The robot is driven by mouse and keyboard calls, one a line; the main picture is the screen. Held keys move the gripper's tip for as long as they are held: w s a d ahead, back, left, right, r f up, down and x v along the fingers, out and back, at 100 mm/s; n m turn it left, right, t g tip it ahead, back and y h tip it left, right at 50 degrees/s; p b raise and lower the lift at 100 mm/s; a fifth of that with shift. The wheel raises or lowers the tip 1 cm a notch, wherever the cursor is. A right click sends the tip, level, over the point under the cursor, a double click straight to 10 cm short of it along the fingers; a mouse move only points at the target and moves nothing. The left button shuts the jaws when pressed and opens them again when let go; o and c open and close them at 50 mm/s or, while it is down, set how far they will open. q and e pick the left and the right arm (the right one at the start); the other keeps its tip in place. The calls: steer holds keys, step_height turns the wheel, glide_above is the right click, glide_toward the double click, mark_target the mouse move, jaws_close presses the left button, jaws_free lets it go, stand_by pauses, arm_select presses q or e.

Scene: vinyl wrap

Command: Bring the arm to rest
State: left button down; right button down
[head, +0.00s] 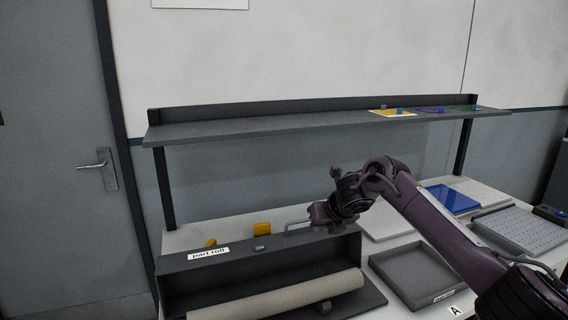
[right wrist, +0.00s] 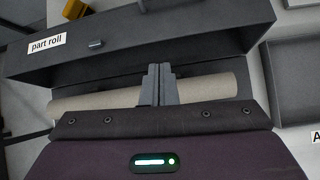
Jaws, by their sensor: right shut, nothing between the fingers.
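My right arm (head: 430,215) reaches in from the lower right of the head view. Its gripper (head: 289,228) is above the dark box labelled "part roll" (head: 176,268). In the right wrist view the gripper (right wrist: 158,70) is shut with its fingers together and nothing between them. A beige roll (head: 270,297) lies in the front of the box; it also shows behind the fingers in the right wrist view (right wrist: 90,103). In that view the fingers overlap the roll, and I cannot tell the gap between them. My left gripper is not in view.
A grey tray (head: 420,272) sits right of the box. A blue panel (head: 453,199) and a perforated tray (head: 520,232) lie farther right. A shelf (head: 300,126) spans the back and holds coloured sheets (head: 392,113). Yellow pieces (head: 262,229) stand behind the box.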

steer(key=s+a+f+m+y, duration=0.2)
steer(key=s+a+f+m, duration=1)
steer(key=s+f, duration=0.3)
steer(key=s+d+f+m+g+h, duration=0.2)
steer(key=s+d+m+h, duration=0.1)
steer(key=s+d+m, duration=0.95)
steer(key=s+d+f+m+g+h, duration=0.2)
steer(key=s+d+f+m, duration=0.1)
steer(key=s+d+m, duration=1.15)
steer(key=s+a+f+n+g, duration=0.1)
steer(key=s+a+f, duration=0.1)
steer(key=f, duration=1.3)
steer(key=s+a+f+n, duration=0.1)
steer(key=s+a+f, duration=0.2)
steer(key=f, duration=1.3)
steer(key=s+d+f, duration=0.1)
steer(key=s+f, duration=0.7)
steer(key=s, duration=0.1)
steer(key=s+d+f+g, duration=0.1)
steer(key=s+d+f, duration=0.1)
steer(key=s+f, duration=0.6)
steer(key=shift+s+d+f+n, duration=0.3)
steer(key=shift+s+f, duration=0.05)
steer(key=shift+s, duration=0.5)
